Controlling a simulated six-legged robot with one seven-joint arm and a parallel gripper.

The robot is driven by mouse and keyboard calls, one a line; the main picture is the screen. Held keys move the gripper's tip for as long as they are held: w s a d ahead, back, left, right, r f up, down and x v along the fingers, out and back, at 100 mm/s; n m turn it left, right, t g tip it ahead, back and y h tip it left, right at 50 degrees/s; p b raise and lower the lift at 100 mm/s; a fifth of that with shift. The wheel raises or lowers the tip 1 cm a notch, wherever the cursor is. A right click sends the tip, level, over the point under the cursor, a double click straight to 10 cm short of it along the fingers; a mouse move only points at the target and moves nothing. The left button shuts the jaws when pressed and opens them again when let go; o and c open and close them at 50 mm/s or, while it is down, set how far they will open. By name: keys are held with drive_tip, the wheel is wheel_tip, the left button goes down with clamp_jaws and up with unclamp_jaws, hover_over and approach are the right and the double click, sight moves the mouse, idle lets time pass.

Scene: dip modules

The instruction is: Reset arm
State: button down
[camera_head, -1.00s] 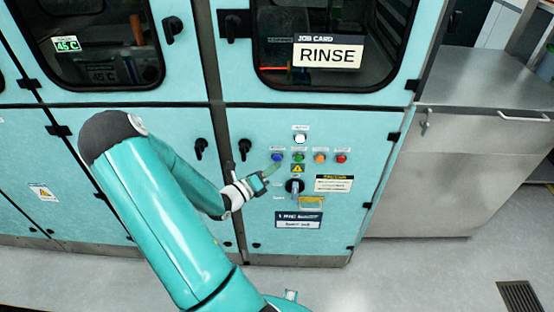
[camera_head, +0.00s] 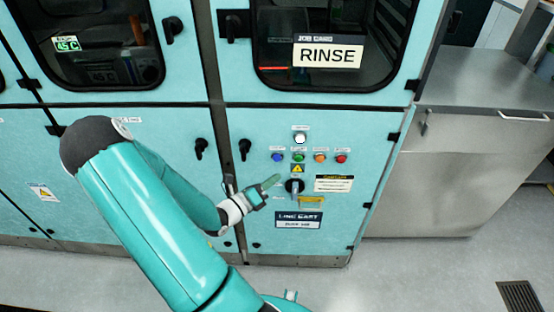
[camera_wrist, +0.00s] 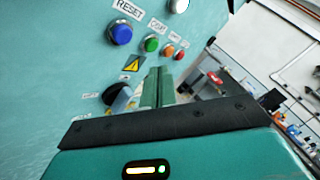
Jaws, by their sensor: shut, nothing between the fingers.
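My arm reaches from the lower middle of the head view toward the control panel (camera_head: 262,162) on the teal cabinet. My gripper (camera_head: 273,181) is shut and empty, in front of the panel, left of the black rotary knob (camera_head: 294,186). It lies a little below the blue button (camera_head: 277,157), apart from it in the picture. In the wrist view the shut green fingers (camera_wrist: 158,88) point up past the panel. The blue button (camera_wrist: 121,33), under a RESET label (camera_wrist: 130,9), shows to their upper left.
Green (camera_head: 298,157), orange (camera_head: 320,158) and red (camera_head: 341,159) buttons and a white one (camera_head: 300,138) share the panel. A RINSE job card (camera_head: 327,55) is on the window above. A steel counter (camera_head: 480,78) stands to the right. Grey floor (camera_head: 430,265) in front is clear.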

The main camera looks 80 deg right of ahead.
idle(0.7)
drive_tip(key=w+a+r+m+t+y, duration=0.3)
drive_tip(key=w+a+r+m+y, duration=0.35)
drive_tip(key=a, duration=0.55)
drive_tip(key=w+a+r+m+t+y, duration=0.4)
drive_tip(key=w+a+m, duration=0.4)
drive_tip(key=a+m, duration=0.25)
drive_tip(key=w+a+r+m+t+y, duration=0.1)
drive_tip(key=a+r+t, duration=0.3)
drive_tip(key=a, duration=0.7)
drive_tip(key=w+a+r+m+t+y, duration=0.2)
drive_tip(key=a+r+m+t+y, duration=0.1)
drive_tip(key=a+r, duration=0.5)
drive_tip(key=a+t+y, duration=0.1)
drive_tip(key=a, duration=0.2)
drive_tip(key=shift+r+t, duration=0.2)
drive_tip(key=shift+t, duration=0.2)
drive_tip(key=shift+d, duration=0.25)
